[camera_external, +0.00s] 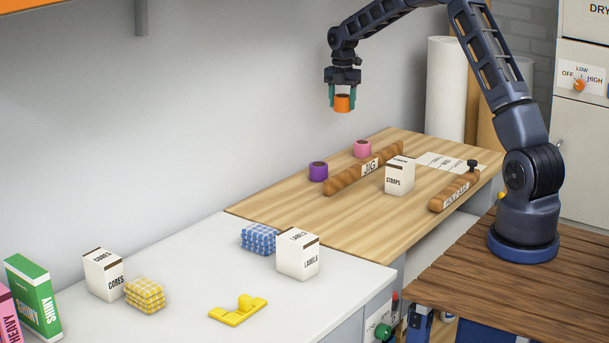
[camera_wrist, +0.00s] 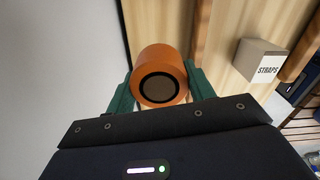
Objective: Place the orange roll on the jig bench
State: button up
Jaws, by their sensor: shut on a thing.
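My gripper (camera_external: 343,97) is shut on the orange roll (camera_external: 343,103), and the roll hangs in the air above the wooden jig bench (camera_external: 290,207). In the wrist view the orange roll (camera_wrist: 160,68) sits between the green fingers of my gripper (camera_wrist: 160,88), with its dark round core facing the camera. The bench carries a wooden bar labelled JIG (camera_external: 350,176). A purple roll (camera_external: 318,171) and a pink roll (camera_external: 362,149) stand behind that bar, near the wall.
A white STRAPS box (camera_external: 399,176) stands on the bench between the JIG bar and a second labelled wooden bar (camera_external: 455,191). The near left bench part is clear. The white counter (camera_external: 200,270) holds boxes, checked bundles and a yellow piece (camera_external: 238,311).

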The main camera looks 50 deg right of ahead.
aim_at(341, 167)
notch_tip(341, 167, down, 19)
jog(key=shift+f, duration=0.1)
dwell(0.5)
jog(key=shift+f, duration=0.1)
jog(key=o, duration=1)
